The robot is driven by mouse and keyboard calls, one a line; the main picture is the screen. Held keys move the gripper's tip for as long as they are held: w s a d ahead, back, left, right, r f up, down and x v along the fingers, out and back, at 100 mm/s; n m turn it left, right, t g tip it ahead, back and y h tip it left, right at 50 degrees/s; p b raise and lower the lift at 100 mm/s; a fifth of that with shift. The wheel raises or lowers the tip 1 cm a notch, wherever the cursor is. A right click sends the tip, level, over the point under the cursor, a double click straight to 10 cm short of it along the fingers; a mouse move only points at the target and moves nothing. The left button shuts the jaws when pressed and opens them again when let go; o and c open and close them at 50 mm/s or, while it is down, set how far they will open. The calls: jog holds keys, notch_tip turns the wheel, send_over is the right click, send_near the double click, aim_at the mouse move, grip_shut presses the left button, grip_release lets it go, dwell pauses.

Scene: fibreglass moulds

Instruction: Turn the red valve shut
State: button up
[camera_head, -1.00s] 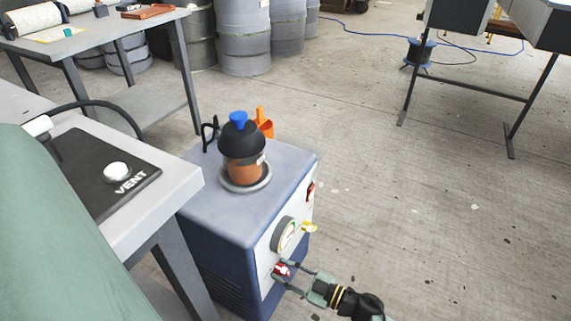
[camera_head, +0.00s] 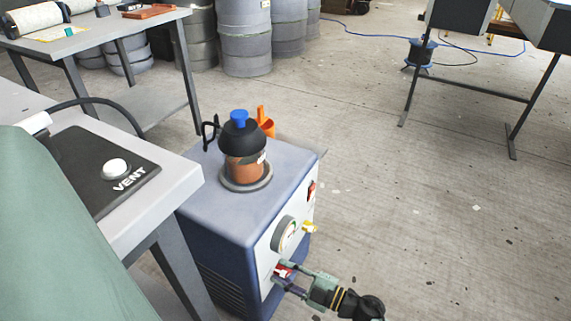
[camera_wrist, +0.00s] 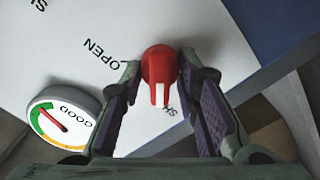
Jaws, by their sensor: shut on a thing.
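The red valve (camera_head: 283,271) is on the white front panel of the blue machine, low down below the gauge. The handle points down the picture, beside a partly hidden word starting "SH"; the word "OPEN" is to the upper left. My gripper (camera_head: 279,274) reaches the panel from the right. In the wrist view its fingers (camera_wrist: 160,72) are on either side of the valve, shut on it. The fingers hide parts of the panel.
A gauge (camera_wrist: 64,117) marked "GOOD" is beside my fingers, its needle in the green. A yellow part (camera_head: 309,227) sticks out above the valve. A pot with a black top (camera_head: 241,138) stands on the machine.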

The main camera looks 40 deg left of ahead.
jog(key=o, duration=1.1)
jog(key=shift+d, duration=0.15)
jog(key=v, duration=1.1)
jog(key=shift+d, duration=0.4)
